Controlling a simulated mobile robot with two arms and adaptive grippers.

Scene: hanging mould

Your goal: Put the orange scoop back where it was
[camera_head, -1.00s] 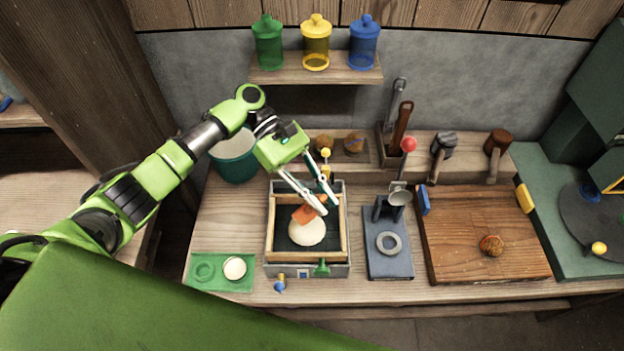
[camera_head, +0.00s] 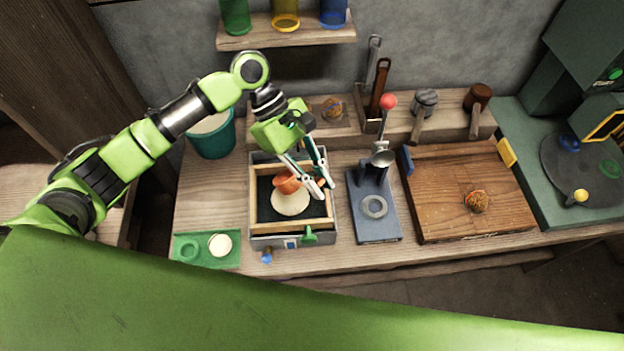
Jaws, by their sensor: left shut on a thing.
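The orange scoop (camera_head: 287,183) is over the upper part of the cream-coloured mound (camera_head: 290,204) in the wooden-framed box (camera_head: 328,226). Its cup looks roughly upright; whether it touches the mound is unclear. My left gripper (camera_head: 324,186) reaches in from the upper left and is shut on the scoop, with its fingers on the scoop's right side. The scoop's handle is mostly hidden by the fingers. My right gripper is not in view.
A teal bucket (camera_head: 213,141) with pale contents stands left of the gripper. A green tray (camera_head: 207,262) lies front left. A grey press (camera_head: 376,228) with a red-knobbed lever and a wooden board (camera_head: 440,220) are to the right. A shelf (camera_head: 290,40) with jars hangs above.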

